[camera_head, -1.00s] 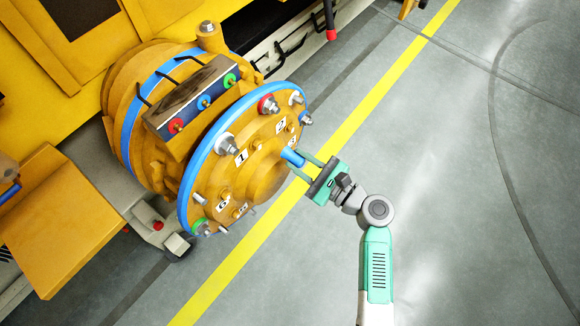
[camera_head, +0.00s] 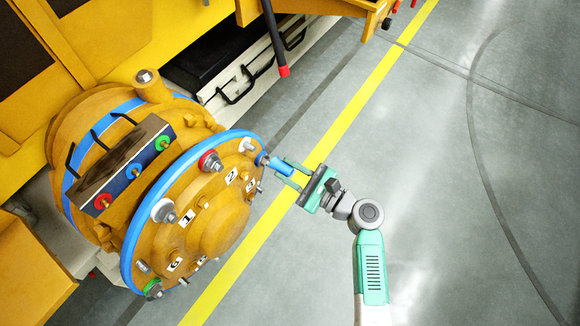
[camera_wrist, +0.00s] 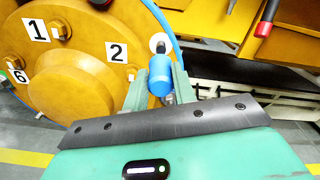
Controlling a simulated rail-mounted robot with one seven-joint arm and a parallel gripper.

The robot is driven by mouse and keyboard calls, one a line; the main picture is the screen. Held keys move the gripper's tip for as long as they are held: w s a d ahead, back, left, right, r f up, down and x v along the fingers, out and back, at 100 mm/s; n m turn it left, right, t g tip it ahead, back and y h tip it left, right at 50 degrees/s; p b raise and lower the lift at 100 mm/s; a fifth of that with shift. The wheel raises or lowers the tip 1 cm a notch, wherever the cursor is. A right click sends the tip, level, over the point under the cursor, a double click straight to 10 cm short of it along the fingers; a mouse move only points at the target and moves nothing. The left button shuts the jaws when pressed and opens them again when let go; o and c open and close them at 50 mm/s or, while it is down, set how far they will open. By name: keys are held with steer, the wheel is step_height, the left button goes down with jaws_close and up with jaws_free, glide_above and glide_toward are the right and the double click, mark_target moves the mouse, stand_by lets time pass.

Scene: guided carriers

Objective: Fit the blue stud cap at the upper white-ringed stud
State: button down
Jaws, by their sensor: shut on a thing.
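My gripper (camera_head: 291,174) is shut on the blue stud cap (camera_head: 281,165). The cap sticks out of the fingers toward the upper right rim of the orange round flange (camera_head: 225,228). In the wrist view the cap (camera_wrist: 161,78) sits between the green fingers, with a white ring (camera_wrist: 158,41) just beyond its far end. The upper white-ringed stud (camera_head: 247,145) is near the flange's upper right edge, left of the cap. A lower white-ringed stud (camera_head: 164,211) is near label 1. The cap looks apart from the upper stud; the exact gap is unclear.
A red-ringed stud (camera_head: 210,161) and a green-ringed stud (camera_head: 153,289) also stand on the flange. A blue-ringed stud (camera_head: 263,158) is close to the cap. A board of coloured caps (camera_head: 130,170) sits behind. Open grey floor (camera_head: 450,220) lies to the right.

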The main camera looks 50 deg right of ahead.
mark_target(254, 150)
steer(key=w, duration=0.4)
steer(key=shift+a+b, duration=0.15)
steer(key=shift+b, duration=0.15)
steer(key=shift+w, duration=0.5)
steer(key=shift+r+p, duration=0.1)
steer(key=shift+p, duration=0.2)
stand_by(0.7)
steer(key=shift+w+a+b, duration=0.2)
steer(key=shift+w+b, duration=0.35)
steer(key=shift+w, duration=1.35)
steer(key=c, duration=1.1)
jaws_free()
steer(key=shift+o, duration=0.2)
steer(key=s, duration=0.2)
steer(key=s+p, duration=0.1)
steer(key=s, duration=0.5)
steer(key=shift+d, duration=0.4)
steer(key=shift+w, duration=0.1)
